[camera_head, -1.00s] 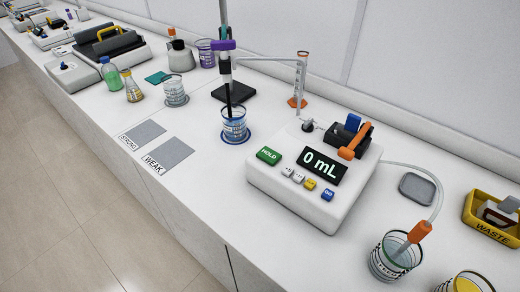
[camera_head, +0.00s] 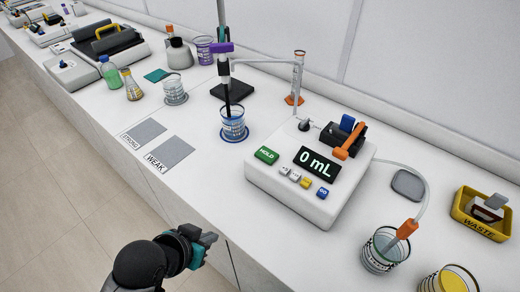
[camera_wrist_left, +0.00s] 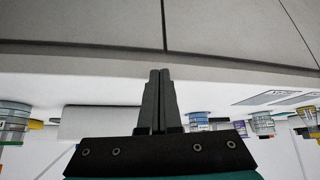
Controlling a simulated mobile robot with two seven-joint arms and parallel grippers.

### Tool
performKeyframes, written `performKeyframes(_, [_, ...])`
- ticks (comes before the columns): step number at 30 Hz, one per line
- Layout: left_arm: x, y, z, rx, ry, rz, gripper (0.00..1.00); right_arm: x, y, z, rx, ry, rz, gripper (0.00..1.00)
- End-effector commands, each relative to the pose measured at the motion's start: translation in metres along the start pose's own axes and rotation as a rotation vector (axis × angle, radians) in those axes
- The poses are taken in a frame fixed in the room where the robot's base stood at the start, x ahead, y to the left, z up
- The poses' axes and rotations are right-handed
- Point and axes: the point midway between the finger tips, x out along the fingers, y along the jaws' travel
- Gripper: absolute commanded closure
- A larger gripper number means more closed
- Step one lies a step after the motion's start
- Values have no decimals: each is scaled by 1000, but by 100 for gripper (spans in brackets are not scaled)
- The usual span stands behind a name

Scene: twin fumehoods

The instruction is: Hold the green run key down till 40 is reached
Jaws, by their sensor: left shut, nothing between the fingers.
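The green key (camera_head: 266,155), lettered HOLD, is on the front left of the white dosing unit (camera_head: 318,212). The unit's dark display (camera_head: 316,163) reads 0 mL. My left gripper (camera_head: 208,243) is in the head view at the bench's front edge, below and left of the unit and apart from the green key. Its two fingers (camera_wrist_left: 159,95) are shut together and empty in the left wrist view. The green key cannot be made out in the left wrist view. My right gripper is not in view.
Small white, yellow and blue keys (camera_head: 306,182) sit right of the green key. A beaker on a blue ring (camera_head: 234,128) stands behind left. A beaker with an orange-tipped tube (camera_head: 378,262) and a yellow waste bin (camera_head: 466,222) are right.

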Motion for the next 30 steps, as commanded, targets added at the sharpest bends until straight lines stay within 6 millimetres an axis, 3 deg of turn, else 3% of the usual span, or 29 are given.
performKeyframes(2, [-21, 4, -15, 19, 28, 10, 100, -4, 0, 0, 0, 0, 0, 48])
performKeyframes(7, [-24, 9, -73, 97, 257, 86, 100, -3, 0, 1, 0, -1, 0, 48])
performKeyframes(12, [-43, 14, -126, 146, 478, 158, 100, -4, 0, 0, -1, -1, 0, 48])
performKeyframes(15, [-55, 15, -148, 160, 576, 186, 100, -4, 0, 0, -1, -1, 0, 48])
performKeyframes(21, [-70, 16, -170, 167, 679, 214, 100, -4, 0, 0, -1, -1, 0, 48])
performKeyframes(30, [-72, 16, -173, 166, 692, 218, 100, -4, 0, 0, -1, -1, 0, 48])
